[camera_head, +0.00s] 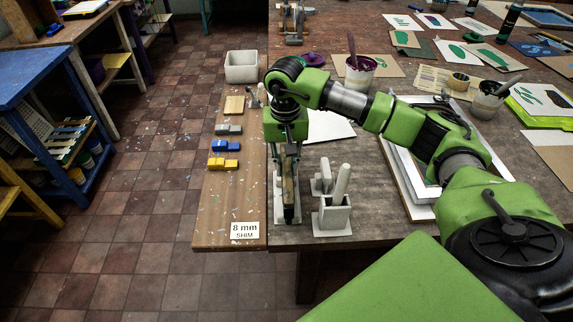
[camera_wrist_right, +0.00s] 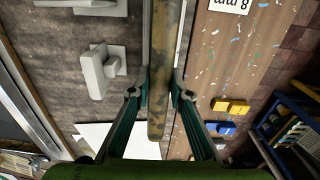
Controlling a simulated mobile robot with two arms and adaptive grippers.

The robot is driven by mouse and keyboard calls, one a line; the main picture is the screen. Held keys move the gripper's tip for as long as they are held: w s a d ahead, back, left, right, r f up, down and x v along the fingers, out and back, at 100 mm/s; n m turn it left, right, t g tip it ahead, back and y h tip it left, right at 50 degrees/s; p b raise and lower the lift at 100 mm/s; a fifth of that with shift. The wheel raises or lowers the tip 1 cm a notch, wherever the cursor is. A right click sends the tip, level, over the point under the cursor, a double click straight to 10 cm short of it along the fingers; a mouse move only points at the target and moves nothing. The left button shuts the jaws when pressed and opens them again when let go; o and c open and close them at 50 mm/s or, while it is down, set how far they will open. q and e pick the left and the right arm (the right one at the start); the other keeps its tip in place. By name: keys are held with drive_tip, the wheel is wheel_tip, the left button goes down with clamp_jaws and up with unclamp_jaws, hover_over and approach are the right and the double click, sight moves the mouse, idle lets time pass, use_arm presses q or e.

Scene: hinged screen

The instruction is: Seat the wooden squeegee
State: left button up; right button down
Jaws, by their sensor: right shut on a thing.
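I cannot tell whether the lower end touches the plate or sits in anything. My left gripper is not in view.
Just right stands a pale holder box (camera_head: 336,217) with an upright pale piece. To the left, blue blocks (camera_head: 219,146), yellow blocks (camera_head: 223,164) and an "8 mm SHIM" label (camera_head: 244,230) lie on a wooden strip at the table's edge. A white frame (camera_head: 412,185) lies right.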

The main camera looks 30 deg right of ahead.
drive_tip(key=shift+f+b, duration=1.2)
drive_tip(key=shift+f, duration=0.2)
drive_tip(key=c, duration=1.8)
unclamp_jaws()
wheel_tip(320, 180, up, 12)
drive_tip(key=shift+a+r, duration=0.1)
